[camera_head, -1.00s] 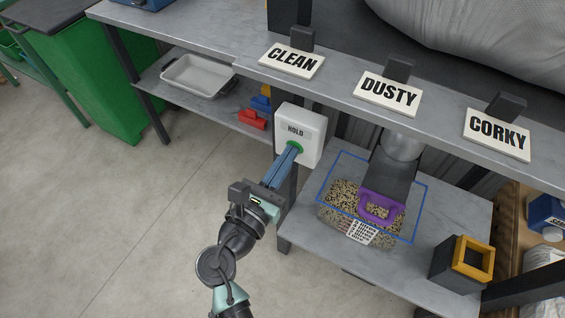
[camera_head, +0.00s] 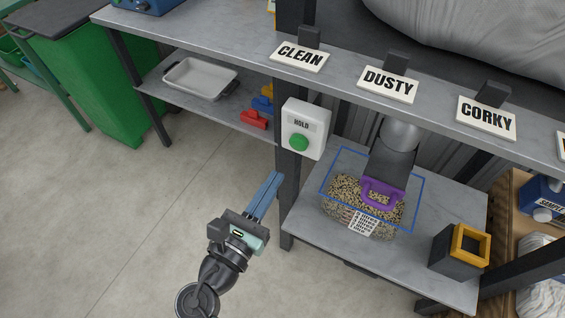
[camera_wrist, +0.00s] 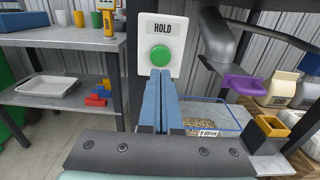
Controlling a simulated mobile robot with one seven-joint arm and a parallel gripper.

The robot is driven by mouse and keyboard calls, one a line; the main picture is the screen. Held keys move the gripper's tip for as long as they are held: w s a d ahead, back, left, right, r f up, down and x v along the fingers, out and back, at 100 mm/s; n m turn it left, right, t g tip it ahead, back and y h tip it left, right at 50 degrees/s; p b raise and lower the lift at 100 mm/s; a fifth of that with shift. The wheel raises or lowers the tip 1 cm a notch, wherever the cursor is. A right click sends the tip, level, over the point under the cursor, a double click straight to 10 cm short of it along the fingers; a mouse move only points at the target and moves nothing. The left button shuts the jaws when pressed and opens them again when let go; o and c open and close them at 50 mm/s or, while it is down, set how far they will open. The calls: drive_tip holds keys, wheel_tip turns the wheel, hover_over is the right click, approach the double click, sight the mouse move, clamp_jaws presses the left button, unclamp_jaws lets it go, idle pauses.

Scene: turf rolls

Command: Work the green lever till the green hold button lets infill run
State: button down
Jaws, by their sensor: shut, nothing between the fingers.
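The green hold button (camera_head: 299,142) sits on a white box (camera_head: 304,124) marked HOLD, fixed to the bench post. My gripper (camera_head: 277,176) is shut and empty, its blue fingers pointing at the box from below left, apart from the button. In the wrist view the green button (camera_wrist: 159,56) shows just above the fingertips (camera_wrist: 160,74). A clear bag of speckled granules (camera_head: 345,196) sits on the lower shelf under a dark chute (camera_head: 389,166) with a purple piece (camera_head: 382,192) at its mouth. I cannot make out a green lever apart from this button.
Signs CLEAN (camera_head: 299,56), DUSTY (camera_head: 388,84) and CORKY (camera_head: 486,117) stand along the upper bench edge. A dark box with a yellow rim (camera_head: 470,246) stands on the lower shelf. A white tray (camera_head: 200,79) and red and blue pieces lie left. The floor (camera_head: 150,210) left of my arm is clear.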

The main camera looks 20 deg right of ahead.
drive_tip(key=shift+f+v, duration=0.2)
drive_tip(key=shift+v, duration=2.2)
drive_tip(key=w+a+r+m+t+y+p, duration=0.15)
drive_tip(key=w+r+m, duration=0.35)
drive_tip(key=r, duration=0.6)
drive_tip(key=w+a+r+m+t+y+p, duration=0.1)
drive_tip(key=w+r+m+t+y+p, duration=0.2)
drive_tip(key=r+m, duration=0.5)
drive_tip(key=w+a+r+m+t+y+p, duration=0.1)
drive_tip(key=w+r+m+t+y+p, duration=0.2)
drive_tip(key=r, duration=1)
drive_tip(key=s+a+r+m+t+y+p, duration=0.1)
drive_tip(key=s+r+m+t+y, duration=0.1)
drive_tip(key=r, duration=0.8)
drive_tip(key=s+a+r+m+t+y+p, duration=0.1)
drive_tip(key=s+r+m+t, duration=0.3)
drive_tip(key=r, duration=0.6)
drive_tip(key=s+a+r+m+t+y+p, duration=0.1)
drive_tip(key=s+r, duration=0.4)
drive_tip(key=r, duration=0.6)
drive_tip(key=a+m+t+y, duration=0.1)
drive_tip(key=m+t+y, duration=0.1)
drive_tip(key=shift+s+a+m+y+p, duration=0.2)
drive_tip(key=shift+m+y+p, duration=0.1)
drive_tip(key=shift+y+p, duration=0.1)
